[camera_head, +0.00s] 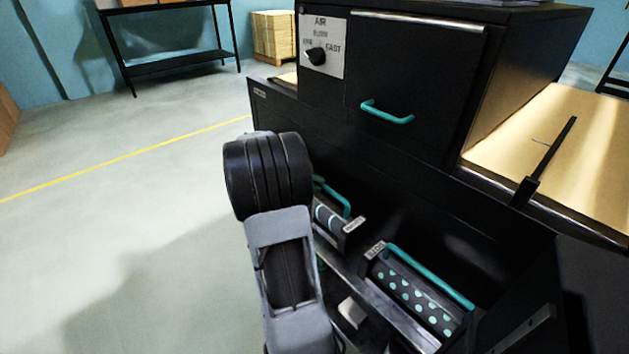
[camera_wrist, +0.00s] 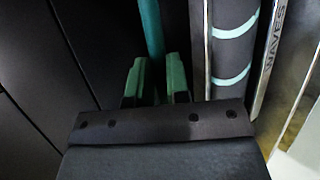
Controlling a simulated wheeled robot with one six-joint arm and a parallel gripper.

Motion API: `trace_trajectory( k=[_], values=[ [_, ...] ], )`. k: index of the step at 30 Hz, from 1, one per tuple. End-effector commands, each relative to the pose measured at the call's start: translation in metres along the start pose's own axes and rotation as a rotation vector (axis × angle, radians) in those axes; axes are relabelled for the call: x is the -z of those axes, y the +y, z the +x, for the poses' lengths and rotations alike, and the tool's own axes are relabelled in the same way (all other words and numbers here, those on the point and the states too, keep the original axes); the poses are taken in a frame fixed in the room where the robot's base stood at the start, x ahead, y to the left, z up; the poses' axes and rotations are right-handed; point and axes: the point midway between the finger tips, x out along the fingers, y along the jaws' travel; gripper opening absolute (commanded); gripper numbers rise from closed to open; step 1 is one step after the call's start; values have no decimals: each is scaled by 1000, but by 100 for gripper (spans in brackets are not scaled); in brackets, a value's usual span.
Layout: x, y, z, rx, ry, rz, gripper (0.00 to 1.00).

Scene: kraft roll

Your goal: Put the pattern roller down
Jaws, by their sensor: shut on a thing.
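The waves pattern roller (camera_head: 326,214), dark with pale teal wavy bands, is at the left end of the open front bay beside my arm. Its teal handle (camera_head: 334,194) shows partly; my arm hides the rest. In the wrist view, my gripper (camera_wrist: 156,82) has green fingertips shut on the teal handle (camera_wrist: 152,30). The roller body (camera_wrist: 233,45) lies just right of the fingers, with a WAVES label (camera_wrist: 273,48) beside it. The head view hides my fingertips behind my arm. I cannot tell whether the roller rests on the bay or hangs slightly above it.
A dots roller (camera_head: 415,297) with a teal handle sits in the same bay to the right. The black machine (camera_head: 415,70) has a teal-handled door and an air knob (camera_head: 316,56). Kraft paper (camera_head: 570,150) lies on the right. Open floor (camera_head: 120,235) is left.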

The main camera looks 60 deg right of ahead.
Motion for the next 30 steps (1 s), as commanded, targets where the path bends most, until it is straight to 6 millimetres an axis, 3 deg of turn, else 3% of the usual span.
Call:
trace_trajectory(
  k=[6, 17, 18, 25, 30],
  values=[
    [4, -18, 11, -3, 0, -1, 0],
    [5, -20, 12, -3, 0, 0, 0],
    [5, -22, 13, 0, -1, -2, 18],
    [4, -22, 13, 0, -1, -3, 40],
    [4, -22, 13, 0, -1, -3, 42]
  ],
)
